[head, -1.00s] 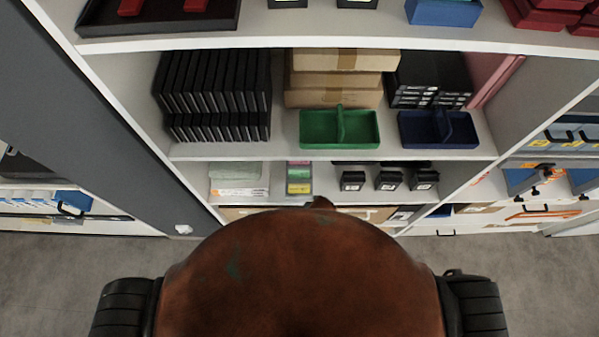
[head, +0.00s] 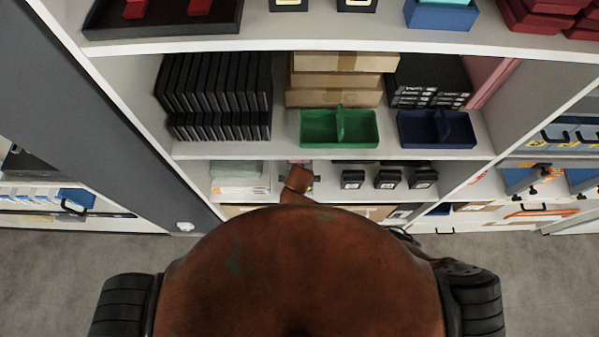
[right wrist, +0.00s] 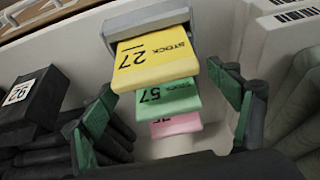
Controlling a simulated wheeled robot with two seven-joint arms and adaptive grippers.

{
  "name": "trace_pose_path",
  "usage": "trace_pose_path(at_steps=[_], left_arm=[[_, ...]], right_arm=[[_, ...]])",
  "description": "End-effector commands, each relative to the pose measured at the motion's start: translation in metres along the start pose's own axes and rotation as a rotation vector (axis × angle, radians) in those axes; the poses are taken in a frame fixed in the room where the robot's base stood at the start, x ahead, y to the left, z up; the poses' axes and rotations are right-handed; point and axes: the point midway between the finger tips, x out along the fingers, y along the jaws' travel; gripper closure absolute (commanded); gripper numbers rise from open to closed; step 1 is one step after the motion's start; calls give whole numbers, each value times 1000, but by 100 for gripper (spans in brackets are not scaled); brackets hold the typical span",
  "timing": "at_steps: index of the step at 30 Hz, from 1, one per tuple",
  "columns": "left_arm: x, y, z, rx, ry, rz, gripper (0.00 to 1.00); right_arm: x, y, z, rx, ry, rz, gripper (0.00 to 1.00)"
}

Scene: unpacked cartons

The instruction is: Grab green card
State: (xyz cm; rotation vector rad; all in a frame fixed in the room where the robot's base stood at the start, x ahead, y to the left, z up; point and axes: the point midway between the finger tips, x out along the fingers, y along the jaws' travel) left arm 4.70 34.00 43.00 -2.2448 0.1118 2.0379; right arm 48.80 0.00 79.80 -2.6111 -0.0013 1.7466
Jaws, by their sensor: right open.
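The green card (right wrist: 168,98), marked 57 STOCK, is in the right wrist view. It sits between a yellow card (right wrist: 155,60) marked 27 STOCK and a pink card (right wrist: 177,125), whose marking is partly covered. My right gripper (right wrist: 162,85) is open, with one green-padded finger on each side of the cards. No finger visibly touches the green card. In the head view my own arm hides nearly all of the cards on the lower shelf. My left gripper is not in view.
A grey holder (right wrist: 150,17) stands behind the cards. In the head view, a green tray (head: 315,130) and a blue tray (head: 465,132) stand on the shelf above.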

Motion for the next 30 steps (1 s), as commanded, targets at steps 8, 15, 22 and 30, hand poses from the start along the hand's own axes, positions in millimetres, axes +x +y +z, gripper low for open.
trace_pose_path(at_steps=[8, 15, 22, 30], left_arm=[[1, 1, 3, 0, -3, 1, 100], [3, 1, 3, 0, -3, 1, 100], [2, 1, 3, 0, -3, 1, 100], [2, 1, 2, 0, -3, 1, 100]], right_arm=[[27, 1, -28, -1, 0, 4, 18], [41, 1, -28, 0, 2, 1, 18], [41, 0, -28, 0, 1, 0, 22], [41, 0, -28, 0, 1, 1, 41]])
